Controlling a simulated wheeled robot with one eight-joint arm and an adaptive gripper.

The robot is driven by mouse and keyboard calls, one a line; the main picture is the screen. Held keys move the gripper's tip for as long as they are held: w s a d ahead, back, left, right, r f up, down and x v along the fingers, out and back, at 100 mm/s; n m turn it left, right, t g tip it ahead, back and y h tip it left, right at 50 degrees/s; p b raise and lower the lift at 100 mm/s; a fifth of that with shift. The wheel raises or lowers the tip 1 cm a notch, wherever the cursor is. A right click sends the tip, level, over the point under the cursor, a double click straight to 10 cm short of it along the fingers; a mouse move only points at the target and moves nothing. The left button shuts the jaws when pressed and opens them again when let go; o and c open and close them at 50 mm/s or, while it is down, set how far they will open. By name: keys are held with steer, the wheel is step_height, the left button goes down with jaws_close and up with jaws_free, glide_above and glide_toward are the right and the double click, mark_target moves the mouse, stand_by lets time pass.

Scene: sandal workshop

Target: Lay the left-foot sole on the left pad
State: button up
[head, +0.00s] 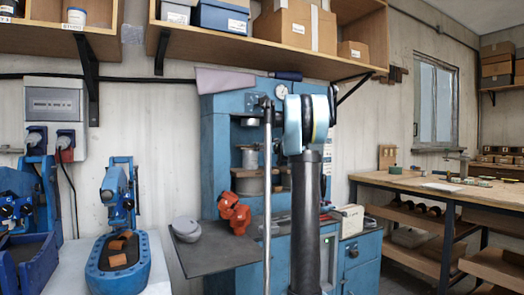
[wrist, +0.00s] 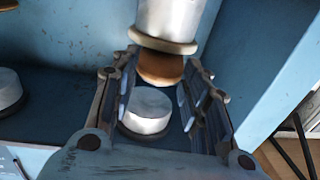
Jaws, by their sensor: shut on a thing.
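My gripper (wrist: 161,66) shows in the wrist view, with its two dark fingers on either side of a brown, rounded piece. This brown piece (wrist: 160,70) sits between the fingertips and looks like the end of the sole; which foot it is for cannot be told. Just past it is a pale-rimmed white cylinder (wrist: 170,18). A white round pad block (wrist: 148,110) shows between the fingers, and another (wrist: 8,88) stands at the left edge. In the head view the blue press (head: 216,130) stands behind my arm, which hides the gripper and the sole.
Blue press walls flank the gripper closely. In the head view a grey shelf (head: 212,258) holds an orange-red piece (head: 235,213) and a grey round piece (head: 187,230). A blue fixture (head: 120,277) with brown pieces stands at left. A wooden workbench (head: 425,185) is at right.

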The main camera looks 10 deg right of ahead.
steer(key=shift+f, duration=0.1)
stand_by(0.5)
steer(key=o, duration=1.1)
steer(key=shift+s, duration=0.1)
steer(key=shift+v, duration=3.85)
